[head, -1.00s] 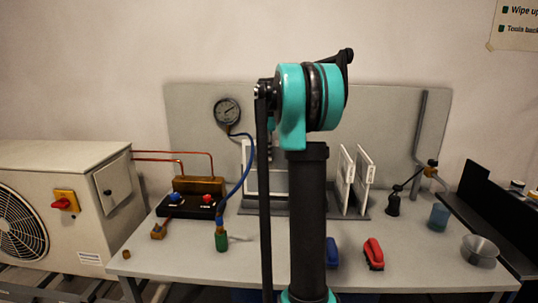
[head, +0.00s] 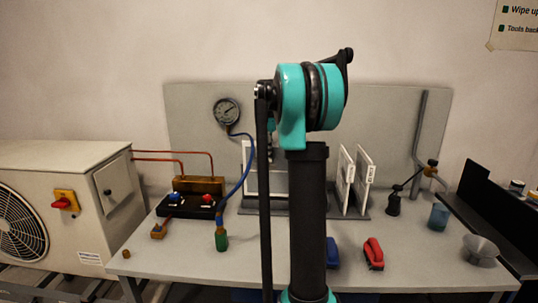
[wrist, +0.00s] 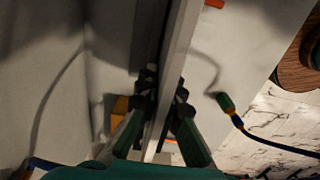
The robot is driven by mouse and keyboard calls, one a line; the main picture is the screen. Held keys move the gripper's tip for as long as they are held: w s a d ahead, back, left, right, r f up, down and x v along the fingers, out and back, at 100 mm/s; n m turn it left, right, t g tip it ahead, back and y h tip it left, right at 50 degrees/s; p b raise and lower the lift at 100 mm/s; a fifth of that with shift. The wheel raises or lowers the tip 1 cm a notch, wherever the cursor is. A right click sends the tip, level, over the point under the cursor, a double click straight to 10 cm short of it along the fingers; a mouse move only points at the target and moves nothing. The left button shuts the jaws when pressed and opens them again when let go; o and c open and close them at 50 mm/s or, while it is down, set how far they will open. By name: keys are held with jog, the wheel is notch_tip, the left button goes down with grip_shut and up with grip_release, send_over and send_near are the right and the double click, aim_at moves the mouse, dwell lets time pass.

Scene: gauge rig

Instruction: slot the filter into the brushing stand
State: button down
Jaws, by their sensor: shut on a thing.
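In the wrist view my gripper (wrist: 165,86) is shut on the thin edge of a white-framed filter (wrist: 175,60), with one finger on each side. In the head view my gripper is mostly hidden behind my own arm. A white-framed panel (head: 280,182) shows in part behind the arm, facing the camera; it may be the held filter. A grey base (head: 249,209) lies under it. Whether the panel sits in a slot there is hidden. Two white panels (head: 345,178) (head: 364,180) stand upright side by side to the right of my arm.
A blue hose (head: 239,185) hangs from the gauge (head: 226,111) close left of the panel. A black valve block (head: 190,205), a red-handled brush-like item (head: 373,253), a blue cup (head: 439,216) and a funnel (head: 480,249) stand on the table. The front left of the table is mostly clear.

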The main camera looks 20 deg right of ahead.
jog(key=shift+f, duration=0.95)
jog(key=c, duration=1.6)
grip_release()
notch_tip(320, 180, up, 12)
